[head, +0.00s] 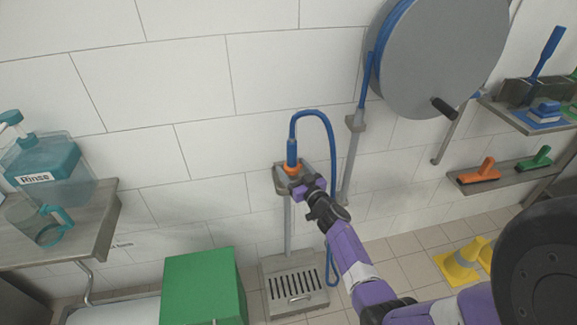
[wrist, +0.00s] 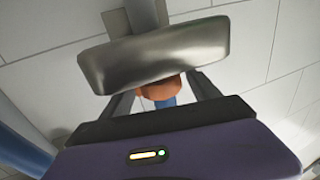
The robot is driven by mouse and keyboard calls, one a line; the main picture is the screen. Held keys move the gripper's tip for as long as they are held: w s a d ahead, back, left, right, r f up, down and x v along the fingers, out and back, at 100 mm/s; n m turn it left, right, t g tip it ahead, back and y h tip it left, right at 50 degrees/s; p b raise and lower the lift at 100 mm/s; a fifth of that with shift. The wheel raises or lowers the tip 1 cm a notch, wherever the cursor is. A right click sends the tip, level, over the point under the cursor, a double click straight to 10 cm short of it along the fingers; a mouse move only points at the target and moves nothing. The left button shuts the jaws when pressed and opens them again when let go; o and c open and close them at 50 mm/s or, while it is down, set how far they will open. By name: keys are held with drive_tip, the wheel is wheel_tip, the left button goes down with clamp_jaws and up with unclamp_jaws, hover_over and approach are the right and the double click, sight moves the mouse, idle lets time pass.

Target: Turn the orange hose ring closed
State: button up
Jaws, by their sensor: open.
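The orange hose ring (head: 291,169) sits at the lower end of the blue hose nozzle (head: 291,150), at a grey metal bracket (head: 280,182) on a wall post. My gripper (head: 301,180) is at the bracket, right beside the ring. In the wrist view the orange ring (wrist: 161,90) shows between the two open fingers of my gripper (wrist: 160,97), with a bit of blue below it. A rounded metal piece hides part of the ring. I cannot tell whether the fingers touch it.
A grey hose reel (head: 440,55) with a black handle hangs above right. A green box (head: 203,288) and a grated drain box (head: 294,287) stand below. A shelf with a Rinse bottle (head: 42,165) is at left.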

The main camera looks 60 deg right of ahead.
drive_tip(key=shift+b+x, duration=0.4)
drive_tip(key=shift+x, duration=1.2)
drive_tip(key=c, duration=1.4)
drive_tip(key=shift+o, duration=0.2)
